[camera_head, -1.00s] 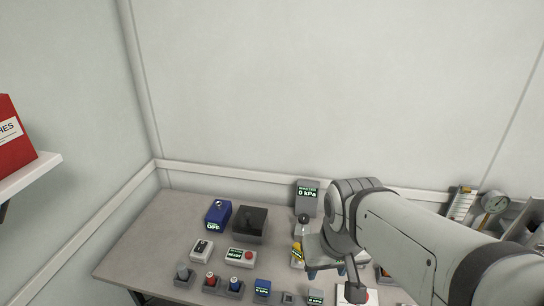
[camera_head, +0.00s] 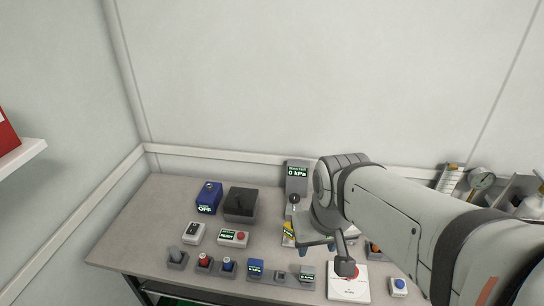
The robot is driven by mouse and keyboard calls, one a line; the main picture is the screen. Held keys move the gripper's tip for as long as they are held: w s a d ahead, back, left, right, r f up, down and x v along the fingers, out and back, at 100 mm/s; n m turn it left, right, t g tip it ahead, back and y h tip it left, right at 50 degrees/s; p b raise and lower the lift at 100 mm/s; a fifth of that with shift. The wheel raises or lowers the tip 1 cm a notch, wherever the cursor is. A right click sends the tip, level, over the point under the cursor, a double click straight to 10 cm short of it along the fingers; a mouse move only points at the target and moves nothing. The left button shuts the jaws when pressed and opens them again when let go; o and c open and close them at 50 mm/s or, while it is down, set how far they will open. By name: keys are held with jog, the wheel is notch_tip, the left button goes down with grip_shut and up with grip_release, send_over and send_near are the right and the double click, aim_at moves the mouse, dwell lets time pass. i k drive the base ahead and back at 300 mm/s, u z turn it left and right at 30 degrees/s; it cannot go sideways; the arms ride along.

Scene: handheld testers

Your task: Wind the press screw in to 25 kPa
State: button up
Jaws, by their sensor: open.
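A grey upright unit with a green-lit display (camera_head: 297,172) reads 0 kPa at the back of the bench. A dark ball-ended part (camera_head: 294,198) stands just in front of it. A yellow part (camera_head: 288,228) shows lower down, partly covered by my gripper. Which part is the press screw I cannot tell; my gripper and arm hide some of this area. My gripper (camera_head: 317,245) points down over the bench, right of the yellow part. Its blue-tipped jaws are open, with nothing seen held. Whether it touches anything below is unclear.
Blue box (camera_head: 209,198) and black-topped box (camera_head: 241,204) stand at left. Small switches and knobs (camera_head: 203,262) line the front edge. A white panel with a red button (camera_head: 348,282) lies below my arm. A round gauge (camera_head: 480,180) is far right. The bench's left end is bare.

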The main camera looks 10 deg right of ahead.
aim_at(294, 198)
jog(key=z, duration=0.1)
jog(key=k, duration=1)
jog(key=u, duration=0.65)
jog(key=i, duration=1.45)
jog(key=z, duration=0.6)
